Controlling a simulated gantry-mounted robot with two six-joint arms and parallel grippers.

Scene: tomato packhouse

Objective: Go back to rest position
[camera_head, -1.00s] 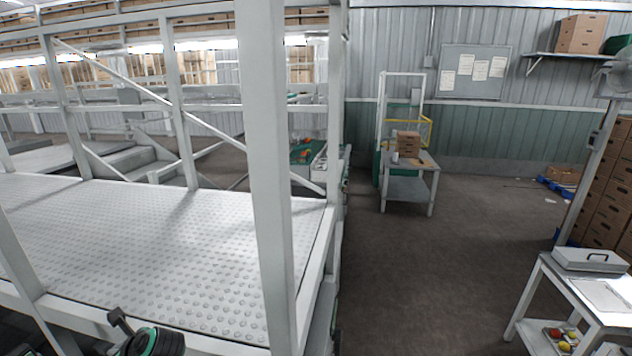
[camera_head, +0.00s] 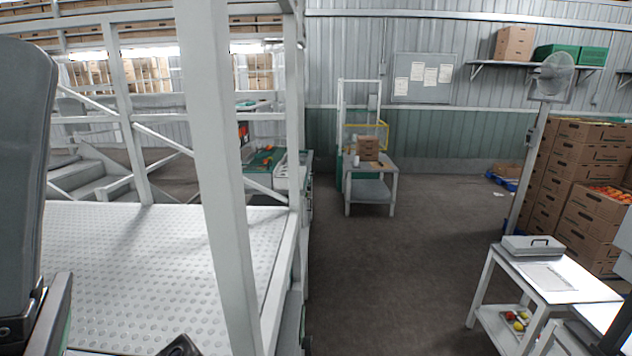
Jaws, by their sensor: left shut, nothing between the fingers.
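My left gripper (camera_head: 182,346) shows only as a small dark piece at the bottom edge, left of centre. It is shut and empty, and most of it is cut off by the frame. A large grey link of my left arm fills the left edge. My right gripper is not in view.
A white-framed platform with a studded deck (camera_head: 150,270) takes up the left. A white table (camera_head: 545,280) with a grey case (camera_head: 533,248) stands at right, near stacked cartons (camera_head: 580,165). A small cart (camera_head: 372,188) stands farther back. The middle floor (camera_head: 410,250) is clear.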

